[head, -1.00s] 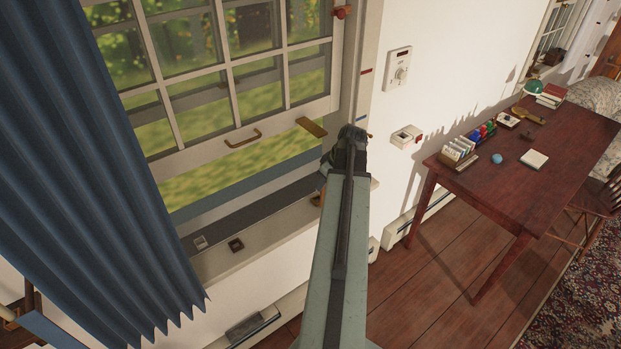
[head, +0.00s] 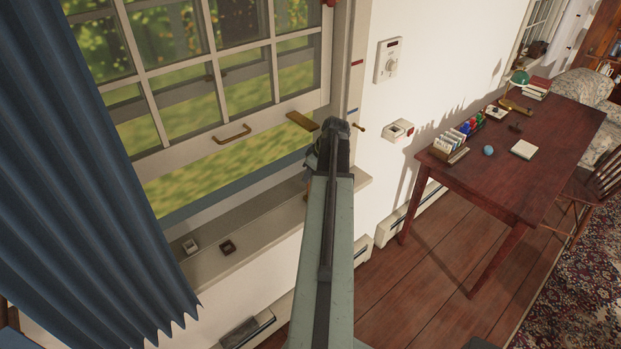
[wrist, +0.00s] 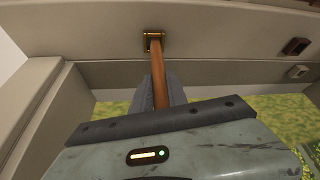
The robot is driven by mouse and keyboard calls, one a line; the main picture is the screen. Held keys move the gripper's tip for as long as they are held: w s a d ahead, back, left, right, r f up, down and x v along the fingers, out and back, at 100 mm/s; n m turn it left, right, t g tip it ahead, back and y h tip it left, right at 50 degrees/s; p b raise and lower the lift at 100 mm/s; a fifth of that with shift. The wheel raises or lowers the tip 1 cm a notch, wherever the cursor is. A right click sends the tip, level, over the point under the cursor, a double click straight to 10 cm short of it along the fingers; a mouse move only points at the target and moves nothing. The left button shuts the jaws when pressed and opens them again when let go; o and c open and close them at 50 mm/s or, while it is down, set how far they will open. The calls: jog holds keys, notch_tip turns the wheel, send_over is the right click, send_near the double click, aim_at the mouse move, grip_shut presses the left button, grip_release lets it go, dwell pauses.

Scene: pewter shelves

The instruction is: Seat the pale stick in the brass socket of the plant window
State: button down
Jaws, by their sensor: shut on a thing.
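The pale stick shows light brown. Its free end (head: 302,121) juts left from my gripper (head: 328,150) in the head view, in front of the raised plant window (head: 170,160). In the wrist view my gripper (wrist: 161,92) is shut on the stick (wrist: 157,68), whose far end overlaps the brass socket (wrist: 148,42) on the pale sill (wrist: 215,42). I cannot tell whether that end is inside the socket or just in front of it. In the head view my arm hides most of the socket and the stick's lower part.
A dark square fitting (head: 228,247) and a pale one (head: 190,246) sit on the sill, left of my arm. A blue curtain (head: 75,180) hangs at the left. A wall dial (head: 389,60) and a desk (head: 520,165) are at the right. Floor between is clear.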

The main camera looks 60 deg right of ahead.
jog(key=shift+s+f+b, duration=0.15)
jog(key=shift+f+b, duration=0.1)
jog(key=shift+b, duration=0.05)
jog(key=c, duration=1.3)
grip_release()
jog(key=shift+r, duration=0.1)
jog(key=p+v, duration=1.1)
jog(key=v, duration=0.1)
jog(key=shift+r+p, duration=0.25)
jog(key=shift+p, duration=0.15)
